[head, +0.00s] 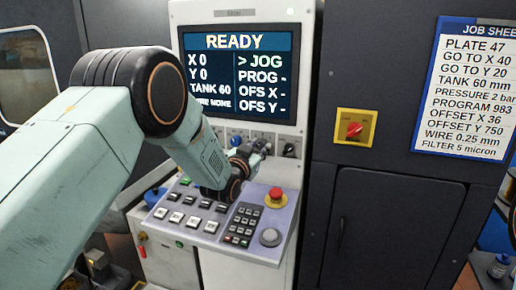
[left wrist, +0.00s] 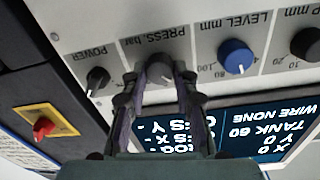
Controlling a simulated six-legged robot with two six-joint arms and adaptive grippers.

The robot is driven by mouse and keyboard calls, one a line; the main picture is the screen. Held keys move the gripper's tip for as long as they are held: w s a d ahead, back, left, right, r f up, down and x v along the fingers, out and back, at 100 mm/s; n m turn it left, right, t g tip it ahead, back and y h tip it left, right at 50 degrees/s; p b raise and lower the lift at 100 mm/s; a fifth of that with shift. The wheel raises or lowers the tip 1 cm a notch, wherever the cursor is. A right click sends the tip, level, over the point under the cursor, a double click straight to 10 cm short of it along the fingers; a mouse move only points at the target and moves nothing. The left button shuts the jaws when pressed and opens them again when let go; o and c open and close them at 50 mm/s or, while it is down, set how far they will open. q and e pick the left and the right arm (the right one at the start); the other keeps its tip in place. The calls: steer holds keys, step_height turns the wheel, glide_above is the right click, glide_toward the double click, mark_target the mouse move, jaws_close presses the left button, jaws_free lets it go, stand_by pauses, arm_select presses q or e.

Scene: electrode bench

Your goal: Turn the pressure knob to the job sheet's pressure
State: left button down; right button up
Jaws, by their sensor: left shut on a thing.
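The job sheet (head: 468,95) reads "PRESSURE 2 bar". My right gripper is not in view.
A black power knob (left wrist: 97,78) and a blue level knob (left wrist: 234,56) flank the held knob closely. The screen (head: 240,75) shows READY. Below is a sloping keypad with a red emergency button (head: 276,195). A red switch on a yellow plate (head: 354,128) is to the right.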

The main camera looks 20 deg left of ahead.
arm_select(q)
steer(key=shift+d, duration=0.1)
steer(key=shift+m, duration=0.3)
steer(key=m+b, duration=0.2)
steer(key=m, duration=0.1)
steer(key=shift+b, duration=0.3)
steer(key=shift+m+b, duration=1.1)
steer(key=shift+m, duration=1.3)
steer(key=c, duration=1)
jaws_free()
steer(key=shift+c, duration=0.2)
